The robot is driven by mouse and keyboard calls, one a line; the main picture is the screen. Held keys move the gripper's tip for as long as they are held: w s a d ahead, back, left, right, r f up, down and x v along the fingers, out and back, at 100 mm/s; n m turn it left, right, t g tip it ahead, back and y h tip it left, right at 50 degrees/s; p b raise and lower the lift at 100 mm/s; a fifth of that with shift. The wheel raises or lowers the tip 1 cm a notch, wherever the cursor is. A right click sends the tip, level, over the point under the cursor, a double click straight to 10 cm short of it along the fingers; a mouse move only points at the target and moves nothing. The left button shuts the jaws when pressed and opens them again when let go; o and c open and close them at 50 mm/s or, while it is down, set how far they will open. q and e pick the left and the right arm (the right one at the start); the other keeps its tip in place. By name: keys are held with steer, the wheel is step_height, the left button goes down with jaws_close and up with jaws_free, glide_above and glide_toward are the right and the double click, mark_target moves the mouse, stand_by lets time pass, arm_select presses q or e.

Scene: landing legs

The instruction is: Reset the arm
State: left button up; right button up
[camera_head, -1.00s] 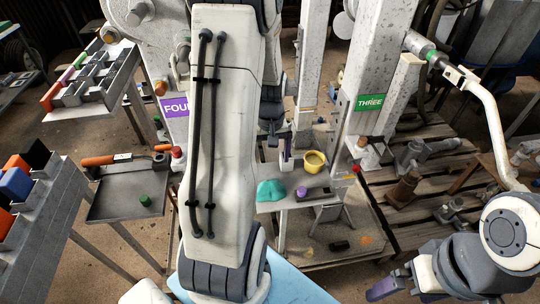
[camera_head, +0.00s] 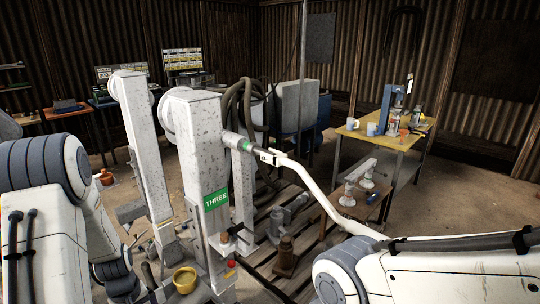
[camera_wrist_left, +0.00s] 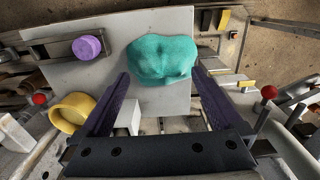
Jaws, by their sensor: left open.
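My left gripper (camera_wrist_left: 160,76) is open in the left wrist view, its two purple fingers apart. A crumpled teal lump (camera_wrist_left: 160,58) lies on a pale plate (camera_wrist_left: 65,72), ahead of and between the fingertips. I cannot tell whether the fingers touch it. In the head view my left arm (camera_head: 80,230) comes in at the left; its gripper is not clearly visible there. My right arm (camera_head: 430,270) crosses the lower right, and its gripper is out of view.
A yellow cup (camera_head: 185,280) stands near the white leg marked THREE (camera_head: 213,165). A purple knob (camera_wrist_left: 88,47) is left of the lump. A long white bar (camera_head: 320,195) slants right from the leg. A yellow-topped table (camera_head: 385,138) holds mugs and tools. Floor shows between.

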arm_select(q)
step_height(320, 180, down, 3)
steer(key=shift+r, duration=0.1)
steer(key=shift+w+a+r, duration=0.1)
steer(key=shift+r, duration=1.75)
